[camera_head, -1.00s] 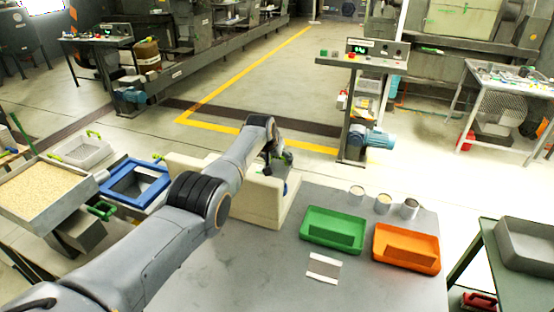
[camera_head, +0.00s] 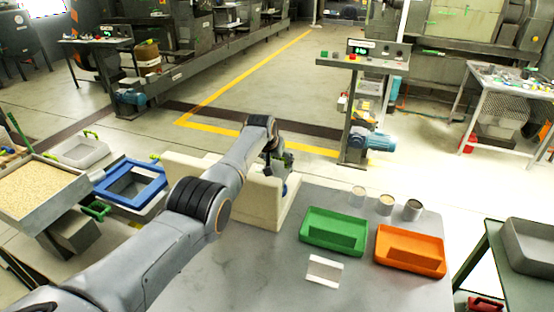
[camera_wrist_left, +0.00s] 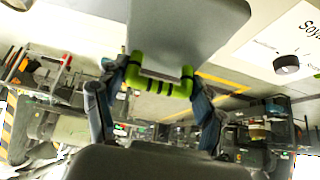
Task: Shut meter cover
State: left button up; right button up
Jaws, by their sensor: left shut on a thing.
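The meter is a cream box (camera_head: 262,213) at the far left edge of the grey table, partly hidden behind my left arm. Its cream face with a black knob (camera_wrist_left: 286,64) and printed lettering shows at the right of the left wrist view. The grey cover (camera_wrist_left: 190,28) fills the top middle of that view, with a green handle with black bands (camera_wrist_left: 160,86) at its lower edge. My left gripper (camera_head: 279,162) is at the meter. In the left wrist view its fingers are shut on the green handle. My right gripper is not in view.
A green tray (camera_head: 318,242) and an orange tray (camera_head: 400,265) lie on the table, with three cans (camera_head: 385,204) behind them. A white-edged plate (camera_head: 325,269) lies in front. A blue-framed sieve (camera_head: 112,190) and a grain tray (camera_head: 45,188) stand left of the meter.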

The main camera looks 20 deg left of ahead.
pick_arm(q)
jog(key=shift+w+r, duration=0.25)
jog(key=shift+r, duration=0.05)
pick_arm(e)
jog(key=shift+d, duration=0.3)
pick_arm(q)
jog(key=o, duration=1.5)
jog(key=shift+f, duration=0.1)
jog(key=shift+o, duration=0.7)
jog(key=shift+w+f, duration=0.2)
jog(key=shift+f, duration=0.05)
jog(key=shift+w+f, duration=0.1)
jog(key=shift+f, duration=0.1)
jog(key=shift+s+r, duration=0.25)
jog(key=shift+s, duration=0.05)
jog(key=v, duration=1.1)
jog(key=shift+r, duration=0.2)
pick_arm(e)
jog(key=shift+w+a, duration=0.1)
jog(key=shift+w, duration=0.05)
pick_arm(q)
jog(key=shift+s, duration=0.1)
